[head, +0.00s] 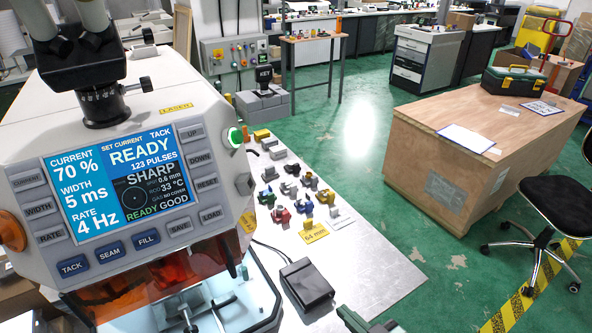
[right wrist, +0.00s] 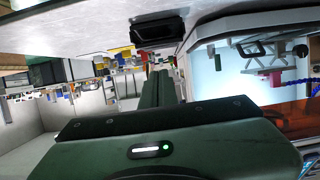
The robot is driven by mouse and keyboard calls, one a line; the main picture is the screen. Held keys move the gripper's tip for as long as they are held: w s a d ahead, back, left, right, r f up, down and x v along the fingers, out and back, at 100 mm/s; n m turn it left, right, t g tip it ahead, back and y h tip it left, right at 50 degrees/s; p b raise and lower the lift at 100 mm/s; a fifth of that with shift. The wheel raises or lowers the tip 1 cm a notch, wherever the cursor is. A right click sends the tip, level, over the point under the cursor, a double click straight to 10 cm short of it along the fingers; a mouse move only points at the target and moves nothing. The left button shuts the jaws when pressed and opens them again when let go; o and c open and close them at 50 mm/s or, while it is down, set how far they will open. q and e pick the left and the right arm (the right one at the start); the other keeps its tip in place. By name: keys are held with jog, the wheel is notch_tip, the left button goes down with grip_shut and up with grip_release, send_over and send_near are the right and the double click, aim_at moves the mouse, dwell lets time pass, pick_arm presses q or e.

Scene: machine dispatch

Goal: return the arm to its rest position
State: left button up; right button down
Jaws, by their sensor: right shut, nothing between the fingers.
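My right gripper (head: 352,318) shows only in part at the bottom edge of the head view, green, in front of the silver bench top (head: 372,262). In the right wrist view its green fingers (right wrist: 155,85) lie together, shut with nothing between them. The gripper is apart from the black box (head: 306,284) on the bench, which also shows in the right wrist view (right wrist: 158,30). Most of the right arm is hidden below the head view. My left gripper is not in view.
A welding machine with a lit screen (head: 116,182) and an open, lit chamber (head: 215,308) stands at the left. Several small coloured fixtures (head: 306,206) stand on the bench. A wooden crate (head: 428,150) and a black chair (head: 556,205) stand at the right, with green floor between.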

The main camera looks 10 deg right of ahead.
jog(key=s+d+f+m+g+h, duration=0.15)
jog(key=s+g+h, duration=0.35)
jog(key=s+g, duration=0.75)
jog(key=s+f+t+b, duration=0.1)
jog(key=s+f, duration=0.1)
jog(key=f, duration=1.2)
jog(key=s+f, duration=0.2)
jog(key=f, duration=1.3)
jog(key=s+d+f+g, duration=0.1)
jog(key=s+d+f, duration=0.2)
jog(key=s+f, duration=1.2)
jog(key=shift+s+f+b, duration=0.15)
jog(key=shift+s+b, duration=0.25)
jog(key=shift+s, duration=0.5)
